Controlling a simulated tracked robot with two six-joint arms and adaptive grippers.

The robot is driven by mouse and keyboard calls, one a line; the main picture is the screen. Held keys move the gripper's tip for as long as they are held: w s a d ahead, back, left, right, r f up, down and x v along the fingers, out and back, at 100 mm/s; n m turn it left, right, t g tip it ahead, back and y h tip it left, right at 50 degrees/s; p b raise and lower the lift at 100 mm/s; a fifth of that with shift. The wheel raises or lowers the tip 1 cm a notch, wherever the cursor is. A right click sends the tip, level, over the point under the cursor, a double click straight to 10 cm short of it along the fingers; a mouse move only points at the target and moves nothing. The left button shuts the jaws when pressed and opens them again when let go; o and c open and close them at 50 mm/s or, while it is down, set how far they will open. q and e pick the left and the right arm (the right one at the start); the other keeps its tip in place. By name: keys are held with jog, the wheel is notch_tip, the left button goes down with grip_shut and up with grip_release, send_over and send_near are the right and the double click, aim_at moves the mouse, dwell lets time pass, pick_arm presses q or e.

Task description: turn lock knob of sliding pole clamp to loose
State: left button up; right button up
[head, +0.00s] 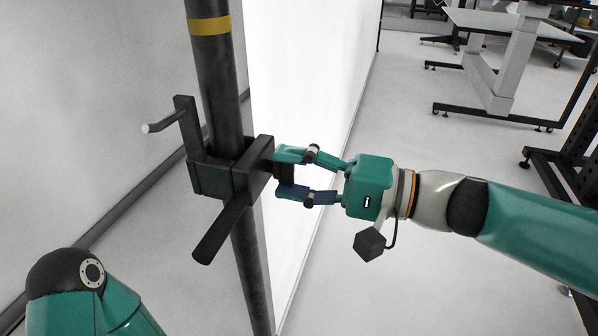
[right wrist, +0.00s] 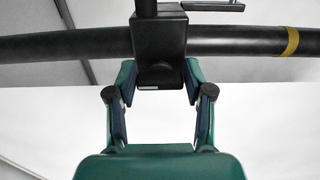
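The black sliding pole clamp (head: 215,178) sits around a dark upright pole (head: 215,75). A long flat lever (head: 222,232) slants down and left from its front. A dark block-like knob (head: 287,172) is on its right side. My right gripper (head: 282,173) comes in from the right with its fingers on either side of this knob. In the right wrist view, the fingers (right wrist: 160,85) flank the dark block (right wrist: 160,70) closely on both sides. I cannot tell whether they press on it. My left gripper is out of view; only part of my left arm shows at the lower left.
A bracket with a grey peg (head: 160,124) sticks out left of the clamp. The pole has a yellow band (head: 209,26) above it. A bright white panel (head: 300,75) stands behind. Work tables (head: 510,25) are far off at the upper right, with open floor before them.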

jog(key=shift+o, duration=1.2)
jog(key=shift+s, duration=0.1)
jog(key=shift+o, duration=0.5)
jog(key=v, duration=1.2)
